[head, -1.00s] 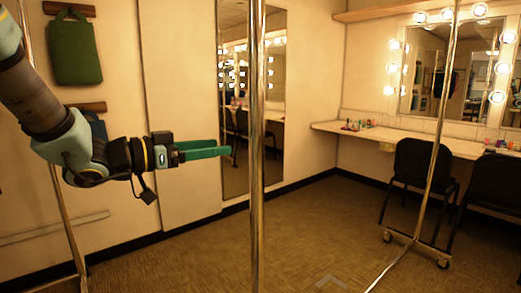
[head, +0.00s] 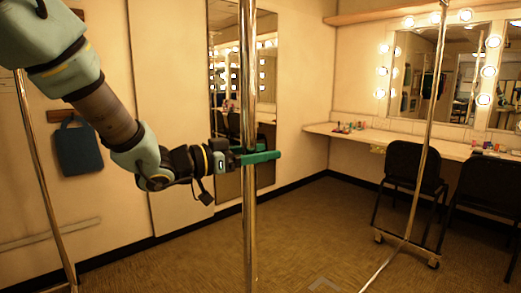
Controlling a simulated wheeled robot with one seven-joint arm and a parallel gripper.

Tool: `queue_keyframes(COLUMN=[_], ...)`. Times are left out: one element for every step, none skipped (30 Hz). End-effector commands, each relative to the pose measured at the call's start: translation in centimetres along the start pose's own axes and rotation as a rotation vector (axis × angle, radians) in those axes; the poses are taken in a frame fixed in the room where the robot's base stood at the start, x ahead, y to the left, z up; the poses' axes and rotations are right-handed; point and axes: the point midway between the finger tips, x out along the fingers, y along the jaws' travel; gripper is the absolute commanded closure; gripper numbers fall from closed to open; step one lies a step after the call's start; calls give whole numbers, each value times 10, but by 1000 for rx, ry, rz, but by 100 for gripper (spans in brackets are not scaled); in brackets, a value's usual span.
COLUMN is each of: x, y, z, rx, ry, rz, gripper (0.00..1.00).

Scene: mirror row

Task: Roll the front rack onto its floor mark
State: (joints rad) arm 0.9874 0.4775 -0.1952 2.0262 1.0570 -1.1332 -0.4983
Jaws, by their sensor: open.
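The front rack shows as a chrome upright post (head: 249,215) in the middle of the head view. A second chrome post (head: 425,165) stands to the right, above a low base bar with casters (head: 433,264). My gripper (head: 262,156), with green fingers, is open at the near post, at about mid-height. Its fingers reach past the post and appear to lie on either side of it; whether they touch it I cannot tell. A pale corner line of a floor mark (head: 325,284) shows at the bottom edge; the rest of it is out of view.
Two black chairs (head: 412,170) stand by the lit mirror counter (head: 460,151) at right. A tall wall mirror (head: 222,90) is behind the post. Another chrome post (head: 42,180) stands at left, near a hanging blue bag (head: 79,148). The middle carpet is clear.

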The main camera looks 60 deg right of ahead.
Motion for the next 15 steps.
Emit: queue_keyframes(x=[1, 1, 1, 1, 1, 1, 0, 0, 0, 0, 0, 0, 0, 0, 0], y=[0, 0, 0, 0, 0, 0, 0, 0, 0, 0, 0, 0, 0, 0, 0], z=[0, 0, 0, 0, 0, 0, 0, 0, 0, 0, 0, 0, 0, 0, 0], rx=[0, 0, 0, 0, 0, 0, 0, 0, 0, 0, 0, 0, 0, 0, 0], ry=[0, 0, 0, 0, 0, 0, 0, 0, 0, 0, 0, 0, 0, 0, 0], rz=[0, 0, 0, -1, -1, -1, -1, -1, -1, -1, -1, -1, -1, -1, -1], gripper=[27, 27, 27, 27, 27, 27, 27, 30, 35, 38, 42, 46, 50, 53, 57])
